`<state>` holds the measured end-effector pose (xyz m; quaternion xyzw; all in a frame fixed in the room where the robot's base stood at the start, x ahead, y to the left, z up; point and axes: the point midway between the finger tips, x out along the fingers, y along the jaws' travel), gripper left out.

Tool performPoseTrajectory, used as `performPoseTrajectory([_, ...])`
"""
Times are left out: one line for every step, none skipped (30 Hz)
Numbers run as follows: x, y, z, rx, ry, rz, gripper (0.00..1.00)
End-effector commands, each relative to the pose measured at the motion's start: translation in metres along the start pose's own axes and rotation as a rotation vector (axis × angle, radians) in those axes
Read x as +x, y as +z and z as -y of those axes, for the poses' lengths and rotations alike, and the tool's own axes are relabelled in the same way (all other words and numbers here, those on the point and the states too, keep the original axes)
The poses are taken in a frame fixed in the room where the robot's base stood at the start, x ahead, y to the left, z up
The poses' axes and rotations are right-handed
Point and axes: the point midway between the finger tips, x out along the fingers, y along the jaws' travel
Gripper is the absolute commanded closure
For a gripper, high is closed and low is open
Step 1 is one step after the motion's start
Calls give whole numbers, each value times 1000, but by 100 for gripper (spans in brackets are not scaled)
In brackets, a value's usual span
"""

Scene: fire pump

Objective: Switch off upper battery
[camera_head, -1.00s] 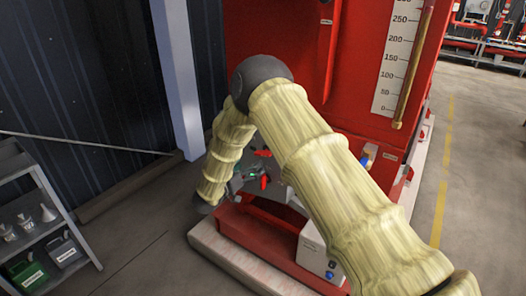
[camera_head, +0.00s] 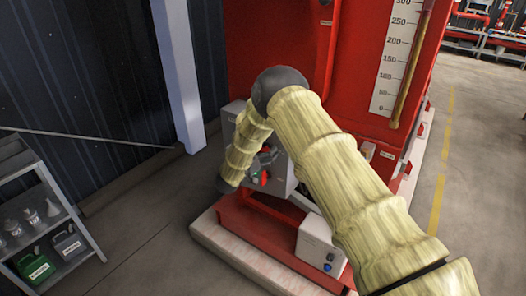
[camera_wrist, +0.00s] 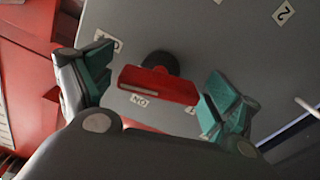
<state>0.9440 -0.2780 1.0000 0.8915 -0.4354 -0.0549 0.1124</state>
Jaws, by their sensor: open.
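A red rotary switch handle (camera_wrist: 160,86) with a dark round hub sits on a grey panel (camera_wrist: 215,40) in the wrist view. A small white label below the handle appears to read ON, upside down; a "2" label is at the upper right. My gripper (camera_wrist: 162,78) is open, with teal fingertips on either side of the handle. I cannot tell whether they touch it. In the head view the grey box (camera_head: 284,182) is partly hidden by my arm, and my gripper (camera_head: 262,164) shows small in front of it. I cannot tell which battery this switch serves.
The box stands on a red frame (camera_head: 245,222) over a pale plinth (camera_head: 230,257). A white box with a blue knob (camera_head: 319,247) is at the lower right. A red tank with a gauge (camera_head: 398,60) rises behind. A shelf (camera_head: 45,215) is at the left.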

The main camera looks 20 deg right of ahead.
Motion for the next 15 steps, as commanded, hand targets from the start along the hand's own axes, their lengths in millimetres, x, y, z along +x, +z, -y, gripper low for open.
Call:
performPoseTrajectory([0,0,0,0,0,0,11])
performPoseTrajectory([0,0,0,0,0,0,11])
performPoseTrajectory([0,0,0,0,0,0,16])
performPoseTrajectory([0,0,0,0,0,0,22])
performPoseTrajectory([0,0,0,0,0,0,27])
performPoseTrajectory([0,0,0,0,0,0,34])
performPoseTrajectory([0,0,0,0,0,0,40])
performPoseTrajectory([0,0,0,0,0,0,45])
performPoseTrajectory([0,0,0,0,0,0,53])
performPoseTrajectory([0,0,0,0,0,0,56])
performPoseTrajectory([0,0,0,0,0,0,56])
performPoseTrajectory([0,0,0,0,0,0,56])
performPoseTrajectory([0,0,0,0,0,0,56])
performPoseTrajectory([0,0,0,2,0,0,56])
performPoseTrajectory([0,1,0,6,0,0,56])
